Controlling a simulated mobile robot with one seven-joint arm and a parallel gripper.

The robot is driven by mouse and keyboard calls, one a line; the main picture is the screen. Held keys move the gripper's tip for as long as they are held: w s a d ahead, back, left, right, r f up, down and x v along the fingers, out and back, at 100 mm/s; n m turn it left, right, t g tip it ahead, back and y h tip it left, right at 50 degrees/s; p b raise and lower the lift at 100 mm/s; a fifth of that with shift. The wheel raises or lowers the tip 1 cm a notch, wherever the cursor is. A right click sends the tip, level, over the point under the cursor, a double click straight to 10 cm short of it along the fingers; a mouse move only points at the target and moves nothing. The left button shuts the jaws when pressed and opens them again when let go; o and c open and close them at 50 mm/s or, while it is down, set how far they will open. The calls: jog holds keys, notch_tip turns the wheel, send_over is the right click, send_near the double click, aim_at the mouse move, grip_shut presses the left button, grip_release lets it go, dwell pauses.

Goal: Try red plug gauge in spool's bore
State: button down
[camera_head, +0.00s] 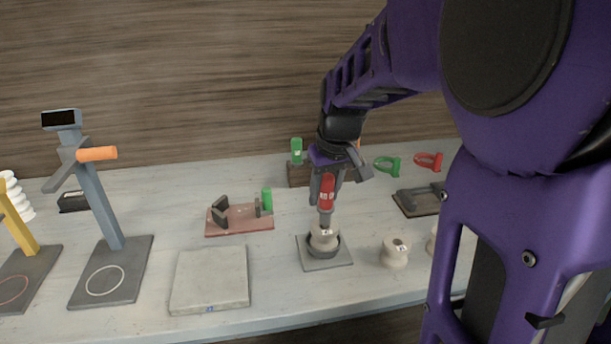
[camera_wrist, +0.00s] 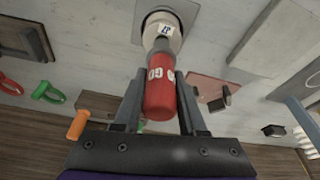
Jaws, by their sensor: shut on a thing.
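The red plug gauge (camera_head: 326,192) is upright in my gripper (camera_head: 325,185), which is shut on its red handle. In the wrist view the gauge (camera_wrist: 160,97) lies between the two fingers of my gripper (camera_wrist: 160,85), with its grey pin end pointing at the spool. The beige spool (camera_head: 322,238) sits in a dark round holder on a grey square plate (camera_head: 338,264); it also shows in the wrist view (camera_wrist: 172,42). The pin end meets the spool's top at the middle. The bore is hidden, so I cannot tell how deep the pin is.
Another spool (camera_head: 395,253) stands to the right. A pale slab (camera_head: 210,280) and a reddish plate (camera_head: 240,218) with dark blocks lie left. A green-handled gauge (camera_head: 297,150) stands behind. A tall grey stand (camera_head: 95,195) is far left.

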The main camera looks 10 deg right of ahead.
aim_at(325, 176)
jog(key=shift+s+f+b, duration=0.15)
jog(key=shift+f+b, duration=0.25)
jog(key=shift+f, duration=0.4)
dwell(0.9)
jog(key=shift+r, duration=0.15)
jog(key=shift+r+p, duration=2.05)
jog(key=shift+r, duration=0.55)
